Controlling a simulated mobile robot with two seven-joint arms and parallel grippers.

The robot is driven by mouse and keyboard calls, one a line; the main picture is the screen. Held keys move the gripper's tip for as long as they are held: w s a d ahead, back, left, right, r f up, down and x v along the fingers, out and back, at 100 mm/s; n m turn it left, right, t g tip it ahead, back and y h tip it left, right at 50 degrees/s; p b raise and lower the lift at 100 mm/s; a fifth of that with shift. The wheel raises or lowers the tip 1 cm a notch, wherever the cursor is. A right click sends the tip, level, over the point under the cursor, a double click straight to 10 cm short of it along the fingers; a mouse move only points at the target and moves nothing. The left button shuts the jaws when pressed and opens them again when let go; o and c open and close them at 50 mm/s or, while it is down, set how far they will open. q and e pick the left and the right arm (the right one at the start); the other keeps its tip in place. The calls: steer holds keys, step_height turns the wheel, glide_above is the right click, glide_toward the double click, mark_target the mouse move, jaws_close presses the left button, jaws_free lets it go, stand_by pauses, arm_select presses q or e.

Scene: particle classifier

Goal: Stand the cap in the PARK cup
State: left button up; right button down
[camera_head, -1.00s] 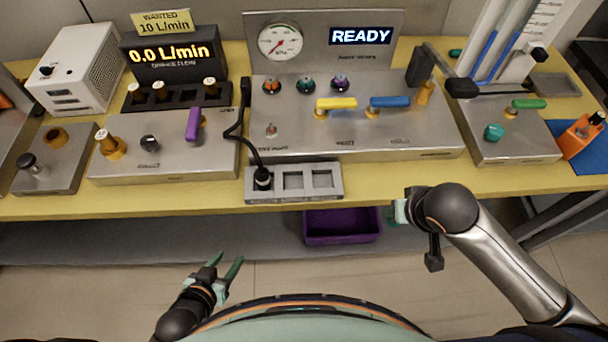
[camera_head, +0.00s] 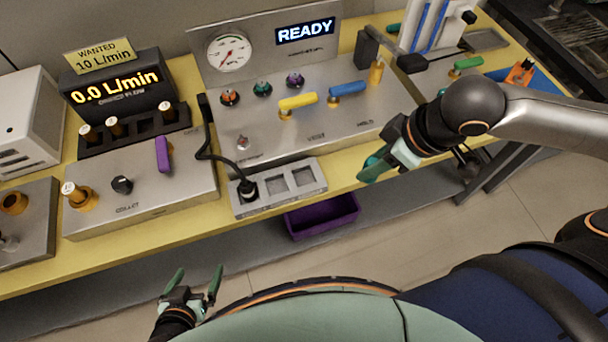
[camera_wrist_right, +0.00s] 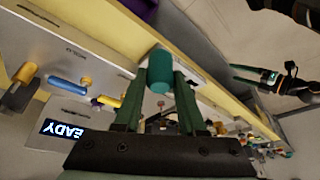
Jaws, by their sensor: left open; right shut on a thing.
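My right gripper (camera_head: 374,165) is shut on a teal cylindrical cap (camera_wrist_right: 160,70), seen between its dark green fingertips in the right wrist view. In the head view the gripper is near the bench's front edge, right of the grey block; there the cap is hard to separate from the fingers. My left gripper (camera_head: 194,280) is open and empty, low in front of the bench; it also shows in the right wrist view (camera_wrist_right: 262,77). No PARK label is readable. A brown ring-shaped cup (camera_head: 14,202) sits on the far-left panel; I cannot tell whether it is the PARK cup.
A grey block (camera_head: 250,206) with square sockets holds a black plug (camera_head: 247,188). Behind it is a panel with yellow (camera_head: 298,102) and blue (camera_head: 347,88) handles. A purple bin (camera_head: 322,217) is below the bench. The floor in front is clear.

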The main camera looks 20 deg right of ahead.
steer(key=w+a+f+b, duration=0.3)
steer(key=w+a+f, duration=0.1)
steer(key=w, duration=0.1)
steer(key=w+a+f+b, duration=0.3)
steer(key=w+a+f, duration=0.2)
steer(key=shift+a+f+b, duration=0.1)
steer(key=shift+f+b, duration=0.2)
steer(key=shift+b, duration=0.05)
step_height(320, 180, down, 3)
steer(key=shift+w+f, duration=0.15)
steer(key=shift+f, duration=0.2)
